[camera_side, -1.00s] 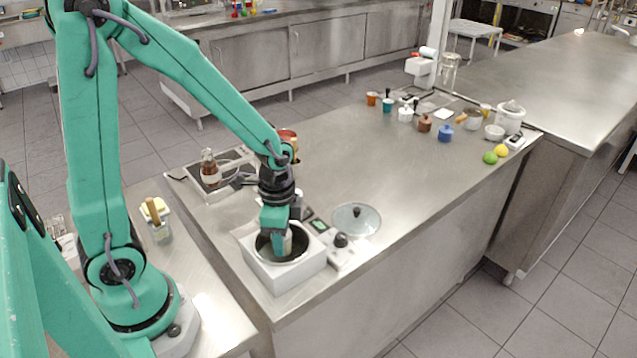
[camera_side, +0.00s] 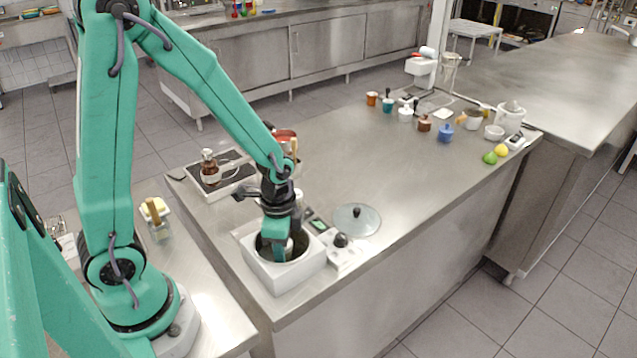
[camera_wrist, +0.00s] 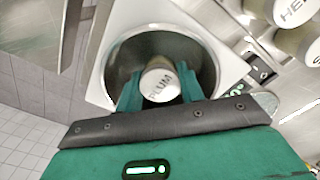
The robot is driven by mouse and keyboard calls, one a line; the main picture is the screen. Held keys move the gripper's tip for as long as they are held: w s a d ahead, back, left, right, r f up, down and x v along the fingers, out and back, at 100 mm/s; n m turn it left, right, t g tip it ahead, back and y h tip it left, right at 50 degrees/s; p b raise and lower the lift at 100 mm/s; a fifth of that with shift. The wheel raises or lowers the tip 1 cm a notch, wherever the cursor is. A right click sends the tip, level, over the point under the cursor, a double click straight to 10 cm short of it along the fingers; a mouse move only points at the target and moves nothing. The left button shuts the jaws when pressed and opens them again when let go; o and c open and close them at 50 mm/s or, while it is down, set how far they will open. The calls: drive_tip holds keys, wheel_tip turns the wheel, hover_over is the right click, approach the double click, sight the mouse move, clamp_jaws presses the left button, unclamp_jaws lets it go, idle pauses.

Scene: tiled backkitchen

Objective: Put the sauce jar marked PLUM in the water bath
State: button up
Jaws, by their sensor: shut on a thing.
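The sauce jar marked PLUM (camera_wrist: 160,82) shows its pale lid with the lettering in the wrist view. My gripper (camera_wrist: 157,90) is shut on it, one green finger on each side. The jar is inside the opening of the water bath (camera_wrist: 97,85), a white square housing with a round dark metal well. In the side view, my gripper (camera_side: 281,248) reaches down into the well of the water bath (camera_side: 277,278), and only a little of the jar (camera_side: 289,247) shows. I cannot tell whether the jar touches the bottom.
A glass lid (camera_side: 357,220) lies right of the bath, beside a control box with a black knob (camera_side: 341,240). Two other lettered jars (camera_wrist: 296,12) stand near the bath. A bottle (camera_side: 210,168) stands on the hob behind. The counter's middle is clear.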

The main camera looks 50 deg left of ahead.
drive_tip(key=shift+f, duration=0.2)
idle(0.6)
drive_tip(key=o, duration=1.4)
drive_tip(key=shift+o, duration=0.2)
wheel_tip(320, 180, up, 12)
drive_tip(key=shift+f, duration=0.2)
idle(0.8)
drive_tip(key=shift+r, duration=0.1)
drive_tip(key=s+a+r+n+t, duration=0.1)
drive_tip(key=s+r+n+t, duration=0.4)
drive_tip(key=r+n, duration=0.4)
drive_tip(key=shift+s+r+t, duration=0.3)
drive_tip(key=shift+s+r, duration=0.5)
drive_tip(key=shift+r, duration=0.05)
